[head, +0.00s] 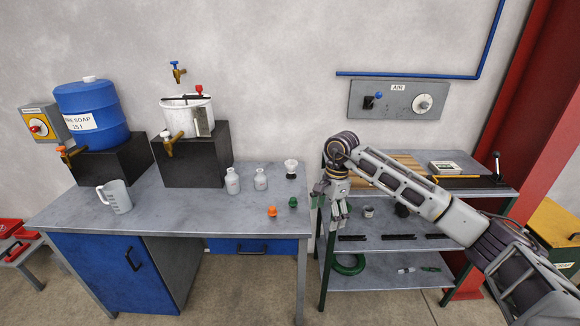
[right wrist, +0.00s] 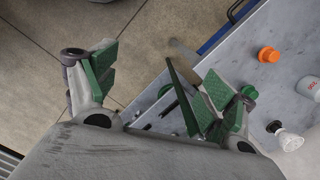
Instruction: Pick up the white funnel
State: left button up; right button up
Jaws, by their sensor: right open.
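The white funnel (head: 291,166) stands at the back right corner of the metal workbench (head: 200,207) in the head view. In the right wrist view the funnel (right wrist: 290,140) shows at the lower right, outside the jaws. My right gripper (head: 331,210) hangs to the right of the bench edge, in front of the shelf unit, apart from the funnel. In the right wrist view its green-padded fingers (right wrist: 150,85) are spread, with the bench edge and floor beyond them. My left gripper is not in view.
An orange cap (head: 272,211) and a green cap (head: 293,202) sit in front of the funnel. Two white bottles (head: 232,181) stand left of it. A measuring jug (head: 118,197) is farther left. The shelf unit (head: 400,225) stands close to the bench's right.

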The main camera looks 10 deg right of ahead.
aim_at(291, 169)
jog(key=i, duration=1.7)
